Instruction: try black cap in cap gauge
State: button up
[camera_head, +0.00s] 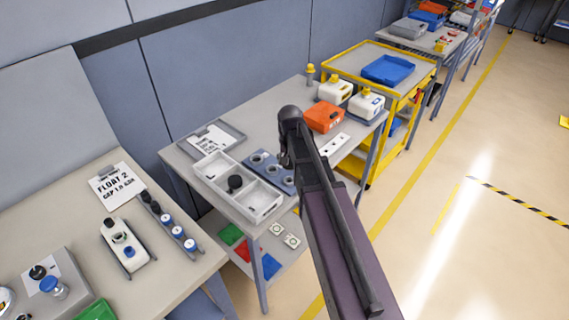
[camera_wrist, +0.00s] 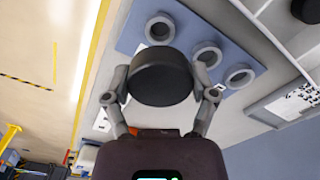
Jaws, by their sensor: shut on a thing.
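My gripper (camera_wrist: 163,88) is shut on a black cap (camera_wrist: 160,76), one finger on each side of it. The cap gauge is a blue-grey plate (camera_wrist: 183,31) with three grey rings. The other two rings (camera_wrist: 207,55) (camera_wrist: 241,76) are uncovered and look empty. In the head view the gauge (camera_head: 257,170) lies on the middle table, and my arm hides the held cap. I cannot tell the gap between cap and gauge.
A white divided tray (camera_head: 256,205) beside the gauge holds another black cap (camera_head: 235,183). A clipboard (camera_head: 213,138) lies behind. An orange box (camera_head: 323,116) and white jugs (camera_head: 335,91) stand farther along the table. A white plate with holes (camera_head: 335,144) lies right of my arm.

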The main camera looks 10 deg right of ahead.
jog(key=shift+f, duration=0.15)
jog(key=shift+f+b, duration=2.55)
jog(key=shift+b, duration=0.15)
jog(key=shift+f+b, duration=0.5)
jog(key=o, duration=0.8)
dwell(0.4)
